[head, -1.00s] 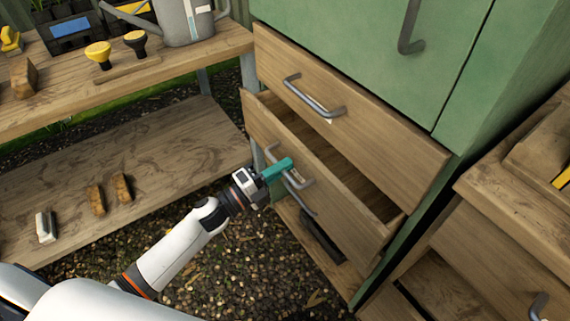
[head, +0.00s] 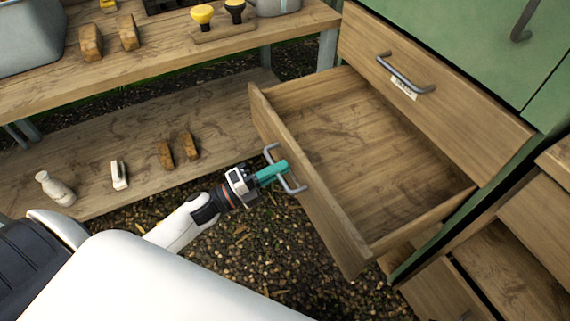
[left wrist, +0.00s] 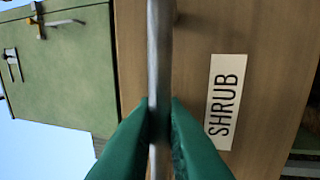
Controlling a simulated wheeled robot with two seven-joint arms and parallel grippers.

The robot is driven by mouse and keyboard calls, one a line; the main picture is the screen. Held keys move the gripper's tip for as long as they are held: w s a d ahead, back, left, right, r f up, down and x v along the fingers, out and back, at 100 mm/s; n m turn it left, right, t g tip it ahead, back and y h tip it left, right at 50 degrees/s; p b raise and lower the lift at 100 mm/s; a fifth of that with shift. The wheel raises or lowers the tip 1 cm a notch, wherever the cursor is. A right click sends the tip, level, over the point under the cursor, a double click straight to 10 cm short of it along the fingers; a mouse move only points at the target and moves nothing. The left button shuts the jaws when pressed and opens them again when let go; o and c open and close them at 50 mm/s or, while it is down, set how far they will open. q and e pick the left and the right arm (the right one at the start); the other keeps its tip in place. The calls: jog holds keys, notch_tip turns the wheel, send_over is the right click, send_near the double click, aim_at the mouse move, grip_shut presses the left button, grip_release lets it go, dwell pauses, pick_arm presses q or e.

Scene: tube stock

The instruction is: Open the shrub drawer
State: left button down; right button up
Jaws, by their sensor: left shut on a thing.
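The shrub drawer (head: 318,212) is the wooden drawer below a shut one in the green cabinet. It stands far out and its inside looks empty in the head view. Its label (left wrist: 224,100) reads SHRUB in the left wrist view. My left gripper (head: 284,167) has teal fingers and is shut on the drawer's grey bar handle (head: 296,188). In the left wrist view the fingertips (left wrist: 160,118) close around the bar handle (left wrist: 160,50). My right gripper is not in view.
The shut upper drawer (head: 450,95) has its own handle (head: 405,75) and a label. A wooden bench (head: 150,60) with a lower shelf (head: 90,165) stands at left, holding brushes, a bottle and yellow and black knobs. Gravel lies below. Another wooden unit (head: 540,225) is close at right.

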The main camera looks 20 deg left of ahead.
pick_arm(q)
jog(key=shift+s, duration=0.1)
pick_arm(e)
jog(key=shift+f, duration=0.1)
pick_arm(q)
jog(key=c, duration=1.6)
grip_release()
jog(key=shift+o, duration=0.2)
jog(key=v, duration=1.2)
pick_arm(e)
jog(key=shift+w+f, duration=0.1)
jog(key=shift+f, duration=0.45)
